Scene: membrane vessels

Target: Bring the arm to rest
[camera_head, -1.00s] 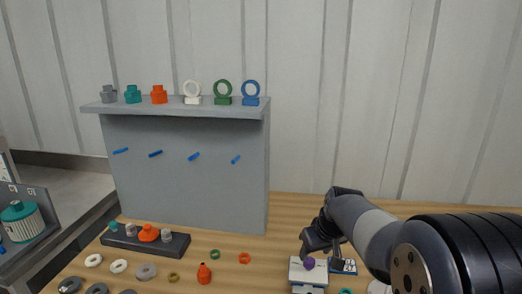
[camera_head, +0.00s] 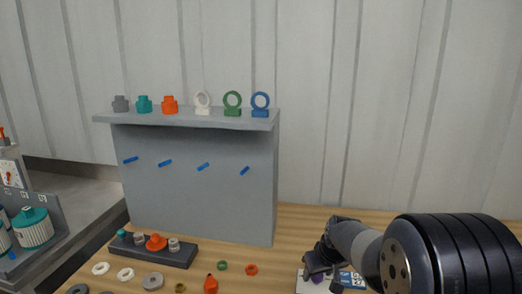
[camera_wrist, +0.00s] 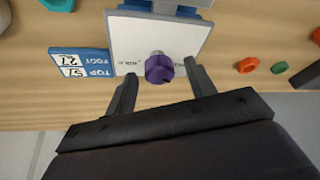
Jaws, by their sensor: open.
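My gripper (camera_wrist: 160,88) is open in the wrist view, with its two dark fingers spread apart and nothing between them that I can see held. Beyond the fingertips a purple knob-like piece (camera_wrist: 159,68) stands on a white plate (camera_wrist: 195,40). Whether a finger touches the piece I cannot tell. In the head view my gripper (camera_head: 318,268) is at the lower right, low over the white plate (camera_head: 308,286), and my arm largely hides that spot.
A blue label card (camera_wrist: 82,64) lies beside the plate. Orange (camera_wrist: 248,65) and green (camera_wrist: 279,66) rings lie on the wooden table. A grey panel (camera_head: 200,205) with blue pegs and a loaded shelf stands behind.

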